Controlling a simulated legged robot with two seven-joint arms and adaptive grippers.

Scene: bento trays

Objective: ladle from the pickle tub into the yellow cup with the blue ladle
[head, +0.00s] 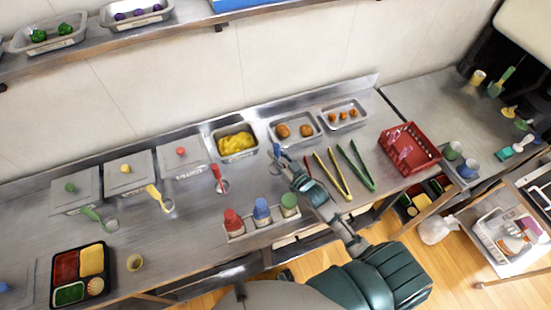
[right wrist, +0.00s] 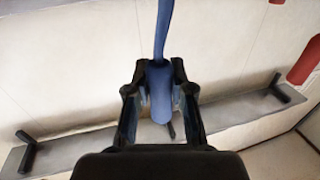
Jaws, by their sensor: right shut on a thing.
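My right gripper (head: 281,163) is beside the front right of an open metal tub of yellow food (head: 254,151), likely the pickle tub. It is shut on the blue ladle (head: 276,151). In the right wrist view the right gripper (right wrist: 160,88) has the blue handle (right wrist: 161,95) between its fingers, with the thin shaft running up out of frame. The ladle's bowl is hard to make out. My left gripper is not in view.
The black bento tray (head: 106,283) is at front left. Three lidded tubs (head: 130,192) line the back, with green, yellow and red ladles before them. A bottle rack (head: 262,233) stands at the front edge. Tongs (head: 355,168) and a red basket (head: 409,150) lie right.

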